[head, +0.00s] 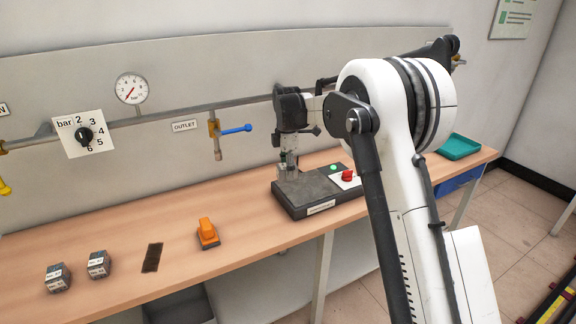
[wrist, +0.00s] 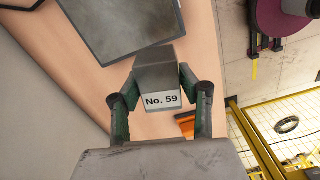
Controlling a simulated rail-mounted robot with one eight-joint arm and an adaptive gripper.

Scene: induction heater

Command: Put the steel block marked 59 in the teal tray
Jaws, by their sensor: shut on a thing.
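The steel block marked No. 59 (wrist: 158,82) is held between the two green-padded fingers of my gripper (wrist: 158,90) in the wrist view, its label facing the camera. In the head view my gripper (head: 289,160) points down over the left back part of the dark heater plate (head: 325,191), with the grey block (head: 286,172) at its tips. I cannot tell whether the block touches the plate. The teal tray (head: 460,147) stands at the far right end of the bench, beyond my arm, and its visible part looks empty.
Two more grey blocks (head: 57,277) (head: 98,264) sit at the bench's left, labels too small to read. A dark mat (head: 152,257) and an orange object (head: 207,234) lie nearer the heater. A red button (head: 348,175), wall pipe and blue-handled valve (head: 235,129) are near my arm.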

